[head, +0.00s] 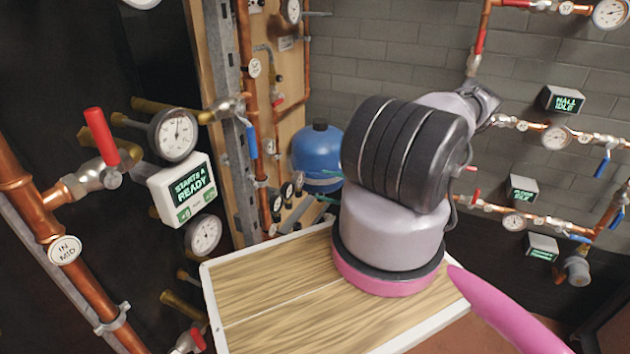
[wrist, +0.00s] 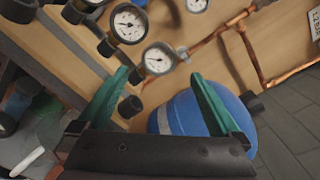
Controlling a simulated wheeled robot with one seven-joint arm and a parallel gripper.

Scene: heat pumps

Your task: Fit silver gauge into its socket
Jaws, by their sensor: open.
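My gripper (wrist: 160,75) is open, its two green fingers spread, with nothing held between them. A round white-faced gauge with a silver rim (wrist: 158,59) appears between and just beyond the fingertips in the wrist view. A second similar gauge (wrist: 130,25) is above it to the left, and part of a third (wrist: 197,4) shows at the top edge. I cannot tell which one is the silver gauge of the task. In the head view, my arm hides much of the gripper, and small gauges (head: 276,203) show near it. The socket cannot be made out.
Copper pipes (head: 246,60), a large gauge (head: 177,134) and a "STARTS 4 READY" box (head: 181,190) are at left. More piping lines the grey wall.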

